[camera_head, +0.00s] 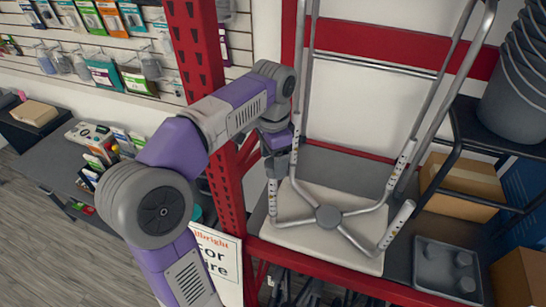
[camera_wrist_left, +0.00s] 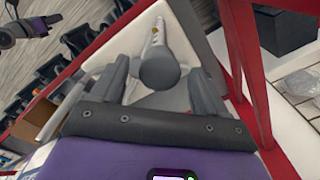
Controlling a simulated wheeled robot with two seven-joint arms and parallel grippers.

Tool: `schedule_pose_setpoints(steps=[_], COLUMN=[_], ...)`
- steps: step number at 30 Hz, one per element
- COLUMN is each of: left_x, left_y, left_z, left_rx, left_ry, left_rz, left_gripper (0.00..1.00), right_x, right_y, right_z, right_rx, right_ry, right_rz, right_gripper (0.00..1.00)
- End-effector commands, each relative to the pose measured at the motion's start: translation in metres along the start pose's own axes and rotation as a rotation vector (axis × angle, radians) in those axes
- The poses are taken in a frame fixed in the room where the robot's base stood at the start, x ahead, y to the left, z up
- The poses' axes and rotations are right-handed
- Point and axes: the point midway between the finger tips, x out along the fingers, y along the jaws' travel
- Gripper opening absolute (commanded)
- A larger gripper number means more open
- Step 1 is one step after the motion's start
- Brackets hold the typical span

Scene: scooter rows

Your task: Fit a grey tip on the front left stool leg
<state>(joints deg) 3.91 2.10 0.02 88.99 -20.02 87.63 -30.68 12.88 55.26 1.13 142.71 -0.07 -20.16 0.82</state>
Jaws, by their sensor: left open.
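An upside-down stool (camera_head: 350,245) lies on the shelf with its white seat down and its legs pointing up. The front left stool leg (camera_head: 273,200) stands under my left gripper (camera_head: 277,155). In the left wrist view, a round grey tip (camera_wrist_left: 159,69) covers the end of that white leg (camera_wrist_left: 155,42). My left gripper (camera_wrist_left: 159,66) is open, with one finger on each side of the tip and gaps showing. A dark grey and purple part at the upper left of the left wrist view looks like my right gripper (camera_wrist_left: 22,27), too small to read.
A black tray (camera_head: 425,282) with several round grey pieces lies to the right of the stool. A red shelf post (camera_head: 218,150) stands just left of the stool. Cardboard boxes (camera_head: 465,185) and stacked grey buckets (camera_head: 515,75) are at the right.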

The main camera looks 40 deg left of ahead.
Motion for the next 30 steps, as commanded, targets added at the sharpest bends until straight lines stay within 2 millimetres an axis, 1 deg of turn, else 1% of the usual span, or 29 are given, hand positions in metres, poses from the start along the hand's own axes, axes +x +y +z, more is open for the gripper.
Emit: schedule_pose_setpoints(steps=[5, 8, 10, 13, 21, 25, 30], left_x=[-0.004, -0.014, -0.022, -0.039, -0.088, -0.107, -0.123], left_y=[0.0, 0.0, -0.001, 0.0, 0.0, 0.0, 0.0], left_z=[0.0, 0.0, -0.001, -0.001, -0.001, -0.001, -0.001], left_rx=[0.0, 0.0, 0.0, 0.001, 0.001, 0.0, 0.002], left_ry=[0.001, 0.001, 0.004, 0.005, 0.003, 0.003, 0.002], left_rz=[0.0, -0.001, -0.003, -0.003, -0.001, -0.002, -0.001], left_gripper=[0.74, 0.74, 0.74, 0.74, 0.74, 0.74, 0.74], right_x=[-0.002, -0.009, -0.006, -0.004, -0.006, -0.006, -0.006], right_y=[-0.001, -0.003, -0.002, -0.002, -0.002, -0.002, -0.002], right_z=[0.0, 0.0, 0.0, 0.0, 0.0, 0.0, 0.0], right_rx=[0.0, 0.0, 0.0, 0.0, 0.0, 0.0, 0.0], right_ry=[0.0, 0.0, 0.001, 0.0, 0.0, 0.0, 0.0], right_rz=[0.0, 0.0, 0.0, 0.0, 0.0, 0.0, 0.0], right_gripper=[0.0, 0.0, 0.0, 0.0, 0.0, 0.0, 0.0])
